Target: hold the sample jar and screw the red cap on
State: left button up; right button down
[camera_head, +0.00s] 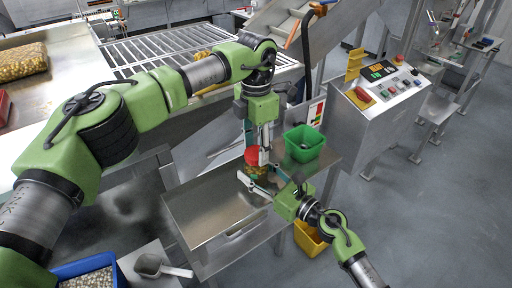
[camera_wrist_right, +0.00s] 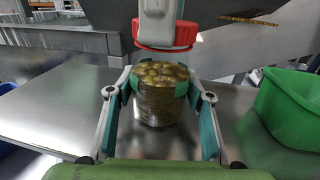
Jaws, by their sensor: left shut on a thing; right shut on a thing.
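The sample jar (camera_wrist_right: 158,105) is clear, stands upright and is full of yellowish chips; its open mouth shows in the right wrist view. My right gripper (camera_wrist_right: 160,92) is shut around the jar, with a teal-padded finger on each side. The red cap (camera_wrist_right: 165,35) is above the mouth, apart from it, and looks roughly level. My left gripper (camera_wrist_right: 158,18) is shut on the cap from above. In the head view, the left gripper (camera_head: 260,145) points down with the red cap (camera_head: 252,156) at its tips. The right gripper (camera_head: 260,182) reaches in from the lower right, and the jar is mostly hidden.
A steel table (camera_head: 205,205) lies under the grippers, its left part clear. A green bin (camera_head: 304,143) stands close by on the right and also in the right wrist view (camera_wrist_right: 290,105). A control box (camera_head: 380,90) stands further right. A yellow bin (camera_head: 310,238) is below.

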pick_arm(q)
jog(key=m, duration=1.3)
jog(key=o, duration=1.3)
notch_tip(320, 180, up, 12)
jog(key=shift+f, duration=0.1)
